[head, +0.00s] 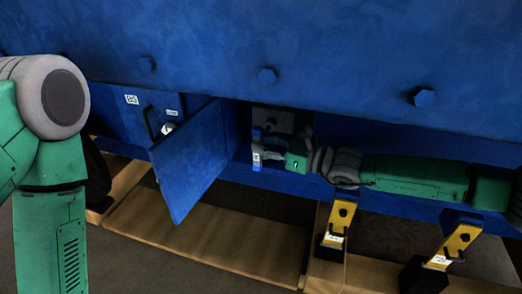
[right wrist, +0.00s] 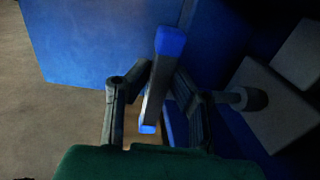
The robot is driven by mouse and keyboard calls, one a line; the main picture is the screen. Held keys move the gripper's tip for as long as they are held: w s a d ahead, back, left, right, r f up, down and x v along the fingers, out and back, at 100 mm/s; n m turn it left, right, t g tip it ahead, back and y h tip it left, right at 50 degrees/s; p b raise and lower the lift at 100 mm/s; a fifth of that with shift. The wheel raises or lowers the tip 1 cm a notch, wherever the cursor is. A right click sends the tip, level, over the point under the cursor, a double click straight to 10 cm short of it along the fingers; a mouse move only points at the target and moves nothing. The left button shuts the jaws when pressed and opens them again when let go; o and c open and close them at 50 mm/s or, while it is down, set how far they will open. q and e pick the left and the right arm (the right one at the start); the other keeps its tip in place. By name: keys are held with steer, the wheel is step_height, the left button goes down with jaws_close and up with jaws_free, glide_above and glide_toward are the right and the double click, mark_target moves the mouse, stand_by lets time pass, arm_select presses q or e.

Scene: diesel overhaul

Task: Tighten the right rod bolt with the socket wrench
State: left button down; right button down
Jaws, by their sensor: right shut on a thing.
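My right gripper (head: 272,153) reaches in from the right to the open hatch in the blue engine wall. It is shut on a bar with bright blue ends, seemingly the socket wrench (head: 257,150), which stands nearly upright in the head view. In the right wrist view the wrench (right wrist: 156,88) runs between the two dark fingers of the right gripper (right wrist: 164,78). A grey block with a round dark stud, perhaps a rod bolt (right wrist: 250,98), lies right of the fingers, apart from the wrench's visible part. The wrench's socket end is not clearly visible. My left gripper is not visible.
The blue hatch door (head: 193,158) hangs open left of the opening. A second hatch with a handle (head: 150,122) is farther left. Two yellow holders (head: 340,222) (head: 456,243) stand below my right arm. Wooden boards (head: 210,232) lie on the floor.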

steer(key=shift+w+r, duration=0.1)
steer(key=shift+r, duration=0.05)
steer(key=t+y+b, duration=0.1)
steer(key=m+t+y+b, duration=0.1)
steer(key=y+b, duration=0.1)
steer(key=d+f+t+y+b, duration=0.1)
steer(key=y, duration=0.1)
steer(key=shift+d+t, duration=0.1)
steer(key=shift+t, duration=0.2)
stand_by(0.4)
steer(key=shift+m, duration=0.3)
